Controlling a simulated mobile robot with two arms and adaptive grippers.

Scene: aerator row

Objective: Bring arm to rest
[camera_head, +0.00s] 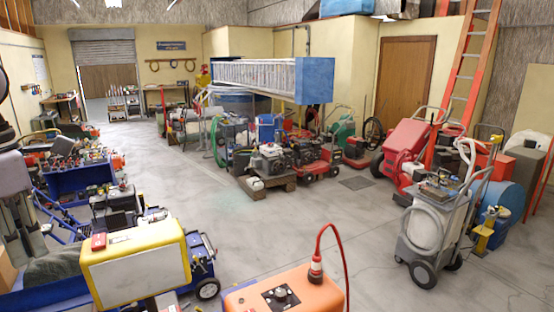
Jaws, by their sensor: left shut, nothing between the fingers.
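My left arm comes in at the left edge of the head view, with dark and grey links. My left gripper (24,245) hangs at its lower end, pointing down, with its grey fingers shut and nothing seen between them. It is beside the blue machines at the left, and part of it is cut off by the picture's edge. I cannot tell whether it touches anything. My right arm and right gripper are not in view.
A yellow-framed machine (137,270) and an orange machine (285,292) with a red cable stand close in front. A blue toolbox machine (78,182) is at the left. A grey wheeled cart (430,235) stands at the right. The concrete floor (290,215) between is clear.

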